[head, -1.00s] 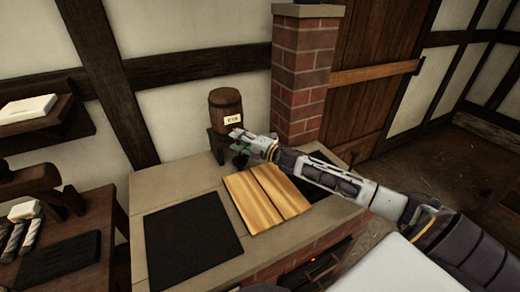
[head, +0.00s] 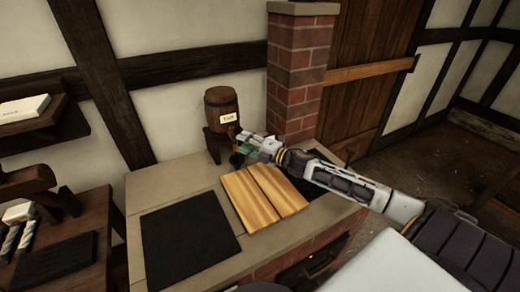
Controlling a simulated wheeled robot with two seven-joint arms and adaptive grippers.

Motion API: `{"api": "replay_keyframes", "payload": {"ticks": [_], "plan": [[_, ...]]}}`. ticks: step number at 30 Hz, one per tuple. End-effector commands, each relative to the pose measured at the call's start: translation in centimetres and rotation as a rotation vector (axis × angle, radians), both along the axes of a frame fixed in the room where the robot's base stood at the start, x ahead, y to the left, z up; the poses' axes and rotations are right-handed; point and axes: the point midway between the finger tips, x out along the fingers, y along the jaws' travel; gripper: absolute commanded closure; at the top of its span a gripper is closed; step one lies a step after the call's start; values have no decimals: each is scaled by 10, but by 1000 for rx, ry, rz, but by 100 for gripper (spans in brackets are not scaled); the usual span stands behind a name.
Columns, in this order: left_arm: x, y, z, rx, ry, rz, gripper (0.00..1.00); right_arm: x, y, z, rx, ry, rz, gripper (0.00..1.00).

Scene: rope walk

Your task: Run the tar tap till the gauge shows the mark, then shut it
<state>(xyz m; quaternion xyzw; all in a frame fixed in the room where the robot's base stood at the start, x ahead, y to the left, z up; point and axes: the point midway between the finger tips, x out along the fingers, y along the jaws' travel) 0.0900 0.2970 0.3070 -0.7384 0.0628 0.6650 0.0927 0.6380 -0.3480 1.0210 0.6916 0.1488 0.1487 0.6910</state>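A small wooden barrel (head: 221,103) with a pale label (head: 229,118) stands on a dark stand (head: 213,143) at the back of the stone-topped bench. A brass-coloured tap (head: 232,130) shows low on its front, just left of my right gripper. My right gripper (head: 241,147) is at the barrel's lower front, beside the tap; whether it touches the tap I cannot tell. Its fingers are small and partly hidden, so their opening is unclear. A dark round shape (head: 236,159) sits below the tap. No gauge can be made out. My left gripper is not in view.
Wooden boards (head: 264,197) lie on the bench, with a black plate (head: 190,238) to their left. A brick pillar (head: 297,75) rises behind my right arm. A side table (head: 80,215) with several rope pieces stands at the left.

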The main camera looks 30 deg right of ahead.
Motion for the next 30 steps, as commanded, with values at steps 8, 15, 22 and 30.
{"api": "replay_keyframes", "payload": {"ticks": [8, 15, 22, 30], "plan": [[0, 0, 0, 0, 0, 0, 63, -13, -6, -1, -1, 2, 0, 61], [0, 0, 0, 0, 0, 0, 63, -23, -11, -1, 0, 2, -1, 61], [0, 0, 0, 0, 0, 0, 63, -34, -15, -1, -1, 2, 0, 61], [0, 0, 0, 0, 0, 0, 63, -46, -20, -1, 0, 2, -1, 61]]}}
